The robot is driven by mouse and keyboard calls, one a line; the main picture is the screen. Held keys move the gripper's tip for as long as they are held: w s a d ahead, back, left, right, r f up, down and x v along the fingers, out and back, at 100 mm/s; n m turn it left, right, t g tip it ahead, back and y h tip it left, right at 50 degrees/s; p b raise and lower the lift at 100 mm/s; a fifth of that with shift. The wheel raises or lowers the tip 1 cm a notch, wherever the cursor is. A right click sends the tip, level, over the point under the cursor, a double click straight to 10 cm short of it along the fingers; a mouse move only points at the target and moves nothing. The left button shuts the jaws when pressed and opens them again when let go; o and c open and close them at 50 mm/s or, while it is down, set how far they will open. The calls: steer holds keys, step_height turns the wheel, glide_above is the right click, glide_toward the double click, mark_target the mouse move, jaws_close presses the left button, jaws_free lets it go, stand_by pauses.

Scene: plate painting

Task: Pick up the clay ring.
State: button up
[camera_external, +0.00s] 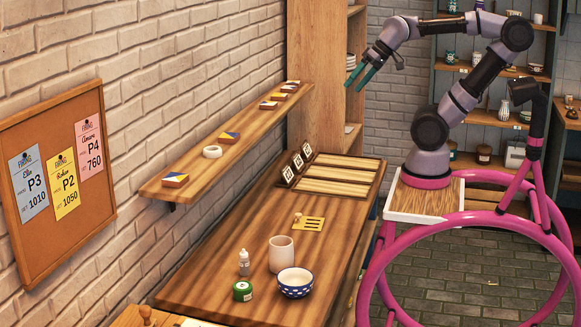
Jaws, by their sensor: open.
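A small white clay ring (212,152) lies on the narrow wooden wall shelf (192,168), between painted blocks. My gripper (356,82) is raised at the upper middle of the view, well to the right of the ring and above the shelf's height in the picture. Its teal fingers are apart and nothing shows between them.
On the shelf, painted blocks (229,137) (175,180) flank the ring. Below, the workbench (215,250) holds a cup (281,254), a dotted bowl (295,283), a green jar (242,291) and a small bottle (244,262). A tall wooden cabinet (317,70) stands near my gripper.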

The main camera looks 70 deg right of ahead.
steer(key=w+f+n+t, duration=0.1)
steer(key=w+f+n, duration=0.1)
steer(key=w, duration=0.9)
steer(key=n+t+y, duration=0.5)
steer(key=n+y, duration=0.2)
steer(key=n, duration=0.2)
glide_toward(219, 148)
steer(key=x, duration=1)
steer(key=shift+w+f, duration=0.1)
steer(key=shift+w, duration=0.2)
steer(key=c, duration=1.3)
